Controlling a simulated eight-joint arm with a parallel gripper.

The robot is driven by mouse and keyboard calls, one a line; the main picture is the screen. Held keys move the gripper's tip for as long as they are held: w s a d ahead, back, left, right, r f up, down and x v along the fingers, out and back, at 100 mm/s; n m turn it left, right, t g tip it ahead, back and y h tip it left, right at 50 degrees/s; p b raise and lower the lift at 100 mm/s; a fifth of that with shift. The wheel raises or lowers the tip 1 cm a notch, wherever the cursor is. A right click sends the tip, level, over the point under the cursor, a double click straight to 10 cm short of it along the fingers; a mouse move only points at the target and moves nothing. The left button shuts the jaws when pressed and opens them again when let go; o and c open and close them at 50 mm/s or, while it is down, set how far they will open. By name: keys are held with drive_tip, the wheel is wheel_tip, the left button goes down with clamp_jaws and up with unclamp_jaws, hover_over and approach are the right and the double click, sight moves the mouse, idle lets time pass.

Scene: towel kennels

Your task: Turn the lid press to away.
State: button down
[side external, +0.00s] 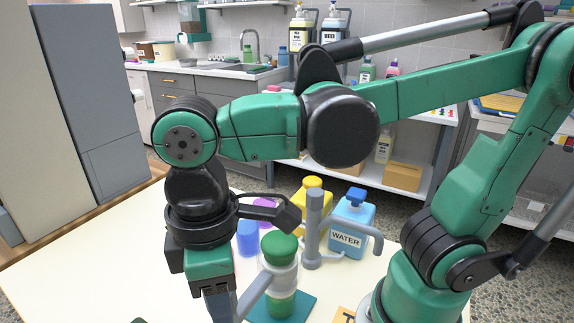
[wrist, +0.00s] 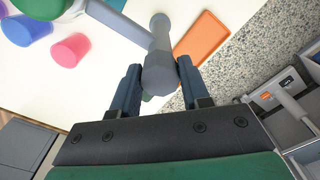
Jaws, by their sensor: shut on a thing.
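The green lid also shows at the top left of the wrist view (wrist: 42,6). The grey bar of the lid press (side external: 256,293) runs from beside the jar down toward my gripper (side external: 219,306). In the wrist view, the press's grey handle (wrist: 159,50) stands between the two blue-grey fingers of my gripper (wrist: 157,82), which is shut on it. The fingertips are partly cut off in the side view.
A grey post with a hooked arm (side external: 313,235) stands behind the jar. A blue WATER bottle (side external: 350,222), a yellow bottle (side external: 311,206) and a blue cup (side external: 247,238) are close by. The wrist view shows a pink cup (wrist: 70,50) and an orange tray (wrist: 200,40).

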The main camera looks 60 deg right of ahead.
drive_tip(key=shift+m, duration=0.4)
idle(0.3)
drive_tip(key=m, duration=0.3)
drive_tip(key=shift+m, duration=0.3)
drive_tip(key=m, duration=0.4)
drive_tip(key=shift+m, duration=0.3)
drive_tip(key=m, duration=0.4)
drive_tip(key=shift+m, duration=2.5)
drive_tip(key=shift+c, duration=2.1)
unclamp_jaws()
drive_tip(key=shift+r, duration=0.1)
